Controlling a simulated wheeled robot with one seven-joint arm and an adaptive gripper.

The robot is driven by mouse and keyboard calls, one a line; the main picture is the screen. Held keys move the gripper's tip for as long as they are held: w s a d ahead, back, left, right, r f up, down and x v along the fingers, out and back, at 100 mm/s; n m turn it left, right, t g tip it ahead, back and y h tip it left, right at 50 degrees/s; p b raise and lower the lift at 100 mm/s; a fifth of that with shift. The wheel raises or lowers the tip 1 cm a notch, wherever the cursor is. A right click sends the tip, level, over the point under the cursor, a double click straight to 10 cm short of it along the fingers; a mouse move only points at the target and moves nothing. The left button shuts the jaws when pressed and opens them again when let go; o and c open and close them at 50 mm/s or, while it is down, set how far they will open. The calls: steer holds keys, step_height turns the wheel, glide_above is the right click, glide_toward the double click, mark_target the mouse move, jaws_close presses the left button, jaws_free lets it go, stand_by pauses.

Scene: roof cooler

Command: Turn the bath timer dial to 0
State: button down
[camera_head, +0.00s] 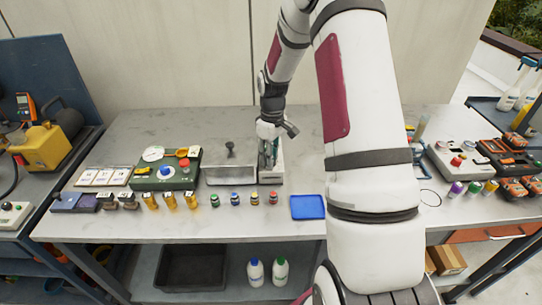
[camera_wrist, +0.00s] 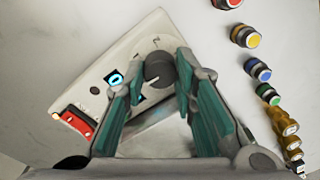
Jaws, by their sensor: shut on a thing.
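The timer is a white box (camera_wrist: 128,45) with a round dark grey dial (camera_wrist: 158,70) that has a white pointer line. In the wrist view my gripper (camera_wrist: 160,68) has its teal fingers on either side of the dial, closed on it. Part of the dial's rim is hidden by the fingers. A small display (camera_wrist: 115,79) on the box glows cyan; its character is too small to read surely. In the head view my gripper (camera_head: 268,152) points down over the white box (camera_head: 276,175), largely hiding it.
A red rocker switch (camera_wrist: 78,124) is on the same box. A metal box (camera_head: 230,165) and green device (camera_head: 168,172) are to the left, a blue tray (camera_head: 308,207) to the right. Bare worktop (camera_head: 120,225) lies along the front.

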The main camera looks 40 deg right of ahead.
steer(key=c, duration=1.3)
jaws_free()
steer(key=shift+d+r, duration=0.15)
steer(key=shift+r, duration=3.85)
